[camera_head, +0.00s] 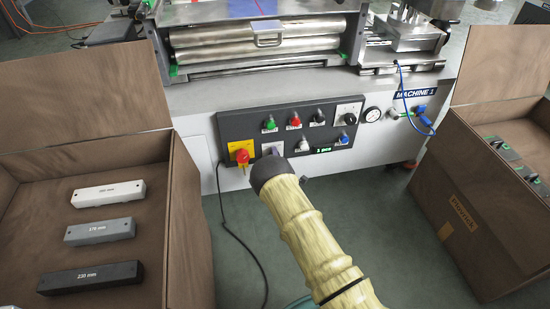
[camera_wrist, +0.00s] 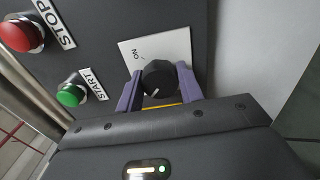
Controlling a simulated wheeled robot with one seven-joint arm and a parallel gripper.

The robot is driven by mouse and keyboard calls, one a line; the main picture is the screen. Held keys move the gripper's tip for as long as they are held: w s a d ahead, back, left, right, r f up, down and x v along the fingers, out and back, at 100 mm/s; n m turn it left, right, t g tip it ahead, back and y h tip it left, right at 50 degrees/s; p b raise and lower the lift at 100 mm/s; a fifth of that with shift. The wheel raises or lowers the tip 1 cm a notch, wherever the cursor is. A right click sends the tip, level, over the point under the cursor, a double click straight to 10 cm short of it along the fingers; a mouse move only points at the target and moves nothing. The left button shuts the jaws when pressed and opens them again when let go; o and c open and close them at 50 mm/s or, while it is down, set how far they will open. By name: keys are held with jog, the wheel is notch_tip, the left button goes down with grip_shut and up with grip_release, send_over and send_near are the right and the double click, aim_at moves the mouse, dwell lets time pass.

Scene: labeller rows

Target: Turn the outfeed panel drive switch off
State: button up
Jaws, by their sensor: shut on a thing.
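The drive switch is a black rotary knob (camera_wrist: 157,80) on a white plate (camera_wrist: 165,48) marked ON in the wrist view. A white mark on the knob points to the lower left of that picture, away from ON. My gripper (camera_wrist: 159,75) has its two purple fingers on either side of the knob and is shut on it. In the head view my gripper (camera_head: 272,151) is at the lower left of the dark control panel (camera_head: 230,123). It hides the knob there. I cannot read a panel name.
A red emergency stop on a yellow plate (camera_head: 240,155) is close at the left. A green START button (camera_wrist: 70,95) and a red STOP button (camera_wrist: 22,36) are nearby. Open cardboard boxes stand left (camera_head: 90,83) and right (camera_head: 505,240). A black cable hangs below the panel.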

jog(key=shift+f, duration=0.1)
jog(key=o, duration=1)
jog(key=shift+s, duration=0.15)
jog(key=p+v, duration=0.6)
jog(key=v, duration=1.1)
